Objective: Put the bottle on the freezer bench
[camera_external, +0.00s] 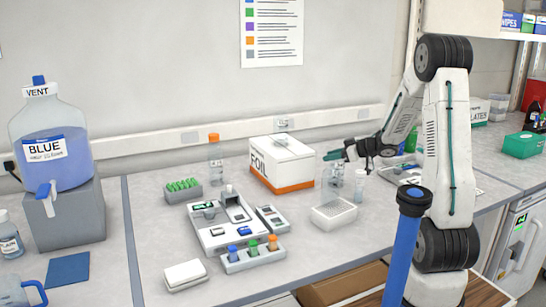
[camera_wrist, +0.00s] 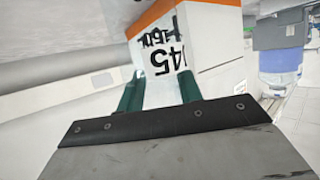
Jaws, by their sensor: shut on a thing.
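My gripper (camera_external: 342,154) is at the end of the arm, just right of the white FOIL box and above the bench. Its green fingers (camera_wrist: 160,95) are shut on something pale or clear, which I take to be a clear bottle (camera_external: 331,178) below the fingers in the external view. Its outline is faint, and I cannot tell whether it touches the bench. Another clear bottle with an orange cap (camera_external: 214,138) stands left of the box. The bench section at the right (camera_external: 490,165), above a white freezer door (camera_external: 520,235), appears to be the freezer bench.
The white FOIL box (camera_external: 284,162) with an orange base is close to my gripper. A white rack (camera_external: 334,215), a clear tube (camera_external: 360,184) and a grey instrument tray (camera_external: 215,240) crowd the bench. Green boxes (camera_external: 523,144) stand at the right; some free surface shows there.

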